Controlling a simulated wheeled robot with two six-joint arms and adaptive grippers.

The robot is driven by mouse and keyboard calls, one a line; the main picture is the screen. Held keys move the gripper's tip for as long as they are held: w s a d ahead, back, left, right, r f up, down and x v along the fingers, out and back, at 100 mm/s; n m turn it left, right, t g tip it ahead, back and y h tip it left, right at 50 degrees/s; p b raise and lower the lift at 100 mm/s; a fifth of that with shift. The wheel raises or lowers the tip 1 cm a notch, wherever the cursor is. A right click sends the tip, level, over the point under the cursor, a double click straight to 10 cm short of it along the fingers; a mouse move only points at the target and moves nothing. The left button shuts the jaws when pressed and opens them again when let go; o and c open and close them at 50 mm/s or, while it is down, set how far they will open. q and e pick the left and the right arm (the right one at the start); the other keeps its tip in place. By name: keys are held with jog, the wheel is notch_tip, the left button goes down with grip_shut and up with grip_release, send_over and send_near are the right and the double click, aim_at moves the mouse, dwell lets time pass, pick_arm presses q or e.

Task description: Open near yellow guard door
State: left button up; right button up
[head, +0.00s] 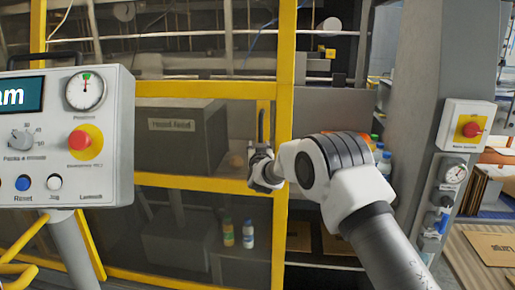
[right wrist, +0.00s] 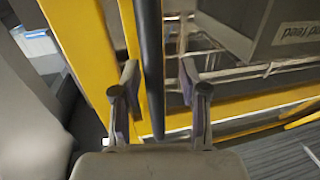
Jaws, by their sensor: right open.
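The near yellow guard door (head: 190,184) has a yellow frame with clear panels and looks shut in the head view. Its dark upright bar handle (head: 263,126) is near the door's right edge. My right gripper (head: 262,160) is at the lower part of this handle. In the right wrist view, the handle (right wrist: 150,60) runs between the two open fingers of my right gripper (right wrist: 159,75). The fingers stand on either side of it with gaps, not clamped. My left gripper is not in view.
A grey control panel (head: 120,150) with gauge, knob and buttons stands at the left, before the door. A grey pillar (head: 415,80) with a red emergency button (head: 471,129) is at the right. Behind the door are a dark box (head: 175,148) and bottles (head: 248,235).

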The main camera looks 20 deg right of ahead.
jog(key=b+v, duration=0.2)
jog(key=v, duration=0.7)
jog(key=shift+a, duration=0.15)
dwell(0.5)
jog(key=shift+w, duration=0.15)
